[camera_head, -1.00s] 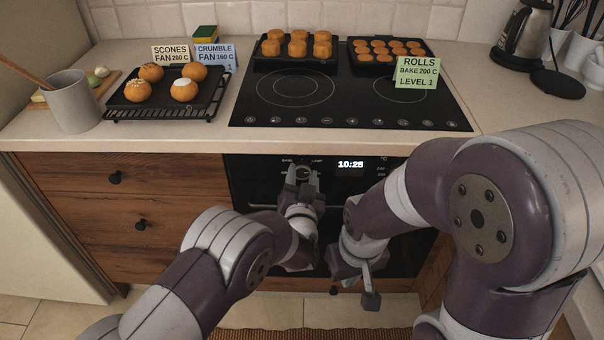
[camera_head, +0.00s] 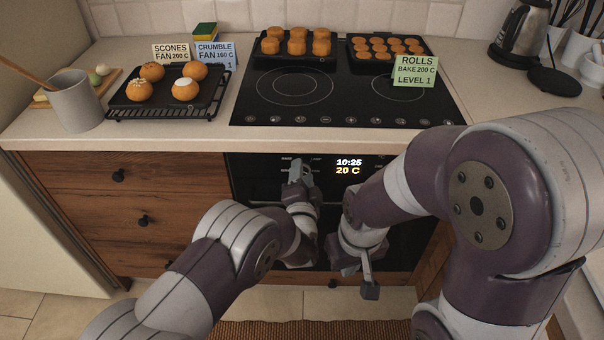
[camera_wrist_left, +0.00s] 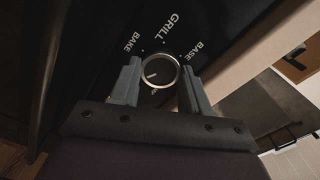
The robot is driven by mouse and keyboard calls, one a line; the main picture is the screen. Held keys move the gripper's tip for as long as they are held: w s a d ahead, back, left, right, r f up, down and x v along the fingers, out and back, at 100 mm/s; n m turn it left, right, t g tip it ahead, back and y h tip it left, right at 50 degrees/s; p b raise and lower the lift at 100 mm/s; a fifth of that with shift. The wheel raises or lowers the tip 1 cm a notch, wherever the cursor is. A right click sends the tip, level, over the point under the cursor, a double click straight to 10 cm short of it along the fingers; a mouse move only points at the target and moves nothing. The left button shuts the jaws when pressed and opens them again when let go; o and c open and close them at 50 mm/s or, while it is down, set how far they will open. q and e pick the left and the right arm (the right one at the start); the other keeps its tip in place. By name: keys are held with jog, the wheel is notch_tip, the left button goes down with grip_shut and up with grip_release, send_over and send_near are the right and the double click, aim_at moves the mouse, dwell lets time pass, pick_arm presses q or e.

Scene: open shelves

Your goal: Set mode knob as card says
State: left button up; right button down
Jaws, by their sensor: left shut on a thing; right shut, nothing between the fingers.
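My left gripper (camera_head: 299,170) is at the oven's control panel, shut on the mode knob (camera_wrist_left: 160,72). In the left wrist view its fingers sit on both sides of the knob's metal ring. The words BAKE, GRILL and BASE are printed around the knob; I cannot tell for sure which one its short light mark points at. The green card (camera_head: 415,71) reads ROLLS, BAKE 200 C, LEVEL 1. The scones card (camera_head: 171,52) reads FAN 200 C. The blue crumble card (camera_head: 216,55) reads FAN 160 C. My right gripper (camera_head: 369,289) is shut and empty before the oven.
The oven display (camera_head: 348,166) shows 10:25 and 20 C. A black hob (camera_head: 300,100) lies above, with two trays of baked pieces at its back. A kettle (camera_head: 521,40) stands right.

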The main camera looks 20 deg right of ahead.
dwell(0.3)
pick_arm(q)
jog(key=o, duration=1.1)
jog(key=shift+c, duration=0.2)
jog(key=p+v, duration=0.1)
jog(key=v, duration=1.1)
jog(key=shift+s, duration=0.35)
jog(key=shift+a, duration=0.1)
